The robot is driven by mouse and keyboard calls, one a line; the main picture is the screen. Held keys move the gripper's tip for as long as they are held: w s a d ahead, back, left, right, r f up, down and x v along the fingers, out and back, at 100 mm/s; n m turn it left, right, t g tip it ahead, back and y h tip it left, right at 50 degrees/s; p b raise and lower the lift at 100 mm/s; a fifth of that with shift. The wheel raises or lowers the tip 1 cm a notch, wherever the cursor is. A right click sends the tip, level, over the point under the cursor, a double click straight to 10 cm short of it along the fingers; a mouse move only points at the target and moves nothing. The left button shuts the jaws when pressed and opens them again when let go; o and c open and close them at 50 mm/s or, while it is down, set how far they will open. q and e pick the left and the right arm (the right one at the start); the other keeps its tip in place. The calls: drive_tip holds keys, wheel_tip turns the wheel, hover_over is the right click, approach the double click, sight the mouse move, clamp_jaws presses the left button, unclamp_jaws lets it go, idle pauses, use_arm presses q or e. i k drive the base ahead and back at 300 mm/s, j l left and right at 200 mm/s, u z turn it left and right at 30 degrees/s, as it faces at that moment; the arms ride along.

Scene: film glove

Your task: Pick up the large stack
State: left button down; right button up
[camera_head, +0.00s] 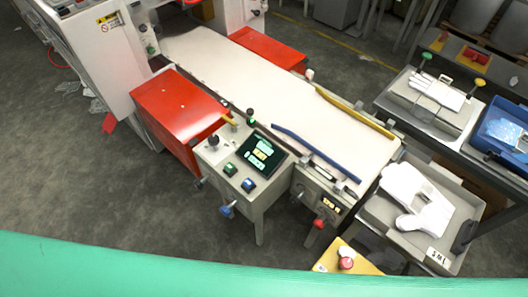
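A white stack of flat, glove-like pieces (417,201) lies in a grey tray (382,224) at the lower right, just past the conveyor's end. It has an irregular outline with a notch in its lower left side. Another, smaller-looking white stack (436,92) lies on a metal holder with green and yellow knobs at the upper right. I cannot tell how many pieces either stack holds. Neither of my grippers shows in this view.
A white conveyor (265,90) runs diagonally to the tray, with blue and yellow guide rails. A control box (240,165) with a screen stands beside it, and a red cover (178,108) sits left. A yellow box (345,258) with a red button is near the tray.

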sight(430, 212)
drive_tip(key=z, duration=1.45)
